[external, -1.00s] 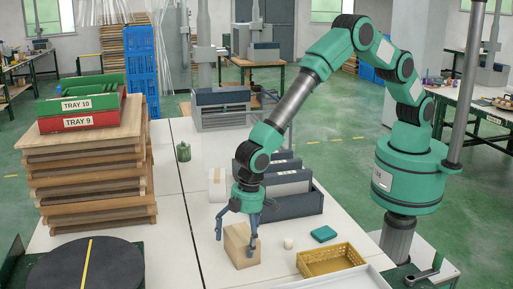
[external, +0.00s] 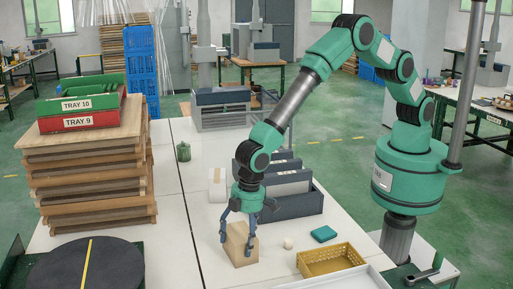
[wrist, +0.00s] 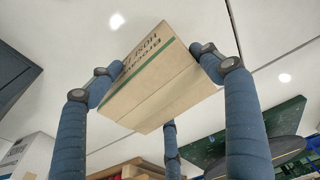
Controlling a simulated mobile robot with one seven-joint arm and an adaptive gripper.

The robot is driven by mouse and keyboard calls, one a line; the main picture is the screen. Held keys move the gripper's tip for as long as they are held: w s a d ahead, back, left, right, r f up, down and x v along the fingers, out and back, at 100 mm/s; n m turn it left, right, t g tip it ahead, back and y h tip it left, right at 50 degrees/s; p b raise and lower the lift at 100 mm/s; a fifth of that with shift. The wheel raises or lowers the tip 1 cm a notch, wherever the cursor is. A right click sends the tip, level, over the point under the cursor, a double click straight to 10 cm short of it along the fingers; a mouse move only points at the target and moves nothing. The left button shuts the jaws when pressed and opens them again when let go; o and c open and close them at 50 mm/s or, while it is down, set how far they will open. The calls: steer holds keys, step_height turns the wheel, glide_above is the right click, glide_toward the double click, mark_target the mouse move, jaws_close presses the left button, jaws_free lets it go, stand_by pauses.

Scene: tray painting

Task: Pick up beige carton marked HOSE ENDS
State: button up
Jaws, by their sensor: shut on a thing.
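The beige carton (external: 238,246) stands upright on the white table below my arm, and I cannot tell whether it is clear of the tabletop. In the wrist view the carton (wrist: 152,88) shows a green stripe and dark printing, partly readable as HOSE. My gripper (external: 237,241) is over it from above, with its blue fingers down along the carton's sides. In the wrist view the fingers of my gripper (wrist: 160,72) press on opposite sides of the carton. The gripper is shut on the carton.
A yellow basket (external: 330,262), a teal box (external: 324,233) and a small white round thing (external: 288,243) lie to the right. A black turntable (external: 85,270) is at left. The table left of the carton is clear.

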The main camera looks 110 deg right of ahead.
steer(key=shift+r, duration=0.4)
steer(key=shift+c, duration=1)
step_height(320, 180, up, 9)
steer(key=shift+r+p, duration=0.1)
steer(key=shift+p, duration=0.8)
